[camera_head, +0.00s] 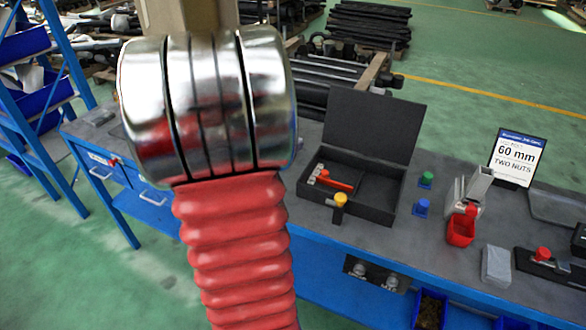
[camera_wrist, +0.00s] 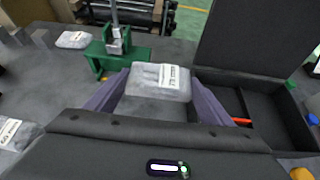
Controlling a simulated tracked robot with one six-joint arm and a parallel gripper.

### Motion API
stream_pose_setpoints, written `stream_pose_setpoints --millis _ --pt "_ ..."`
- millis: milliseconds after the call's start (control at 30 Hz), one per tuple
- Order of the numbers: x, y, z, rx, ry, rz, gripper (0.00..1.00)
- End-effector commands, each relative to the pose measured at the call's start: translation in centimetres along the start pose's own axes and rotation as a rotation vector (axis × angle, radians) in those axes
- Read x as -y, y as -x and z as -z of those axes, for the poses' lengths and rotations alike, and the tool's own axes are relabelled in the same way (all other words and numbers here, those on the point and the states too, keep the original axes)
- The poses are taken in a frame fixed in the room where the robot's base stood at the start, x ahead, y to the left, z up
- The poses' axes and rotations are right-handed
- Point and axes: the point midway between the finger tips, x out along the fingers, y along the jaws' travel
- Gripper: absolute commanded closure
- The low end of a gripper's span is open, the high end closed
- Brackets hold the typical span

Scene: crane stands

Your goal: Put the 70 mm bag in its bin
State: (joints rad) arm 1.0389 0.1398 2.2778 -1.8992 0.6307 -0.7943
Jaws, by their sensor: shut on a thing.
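My gripper (camera_wrist: 160,86) is shut on a clear grey bag (camera_wrist: 150,76) with a white label, in the wrist view. The bag sits between the two purple fingers, and its label is too small to read, so I cannot tell its size. Another labelled bag (camera_wrist: 74,40) lies on the bench at the far left, and a third bag (camera_wrist: 14,132) lies at the near left edge. In the head view my arm covers the gripper and the held bag. I cannot make out which bin is the 70 mm one.
A green stand (camera_wrist: 101,52) is just beyond the held bag. An open black case (camera_head: 376,191) with a red-handled tool (camera_head: 336,184) stands to the right. A sign (camera_head: 517,158) reads 60 mm, two nuts.

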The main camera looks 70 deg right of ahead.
Motion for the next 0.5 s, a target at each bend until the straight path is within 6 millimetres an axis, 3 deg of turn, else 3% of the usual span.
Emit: stream_pose_setpoints --millis 333,500 --pt "0.0 -2.1 4.0 -0.002 0.003 0.001 0.53" --pt "0.0 -2.7 4.9 0.000 0.002 0.000 0.53"
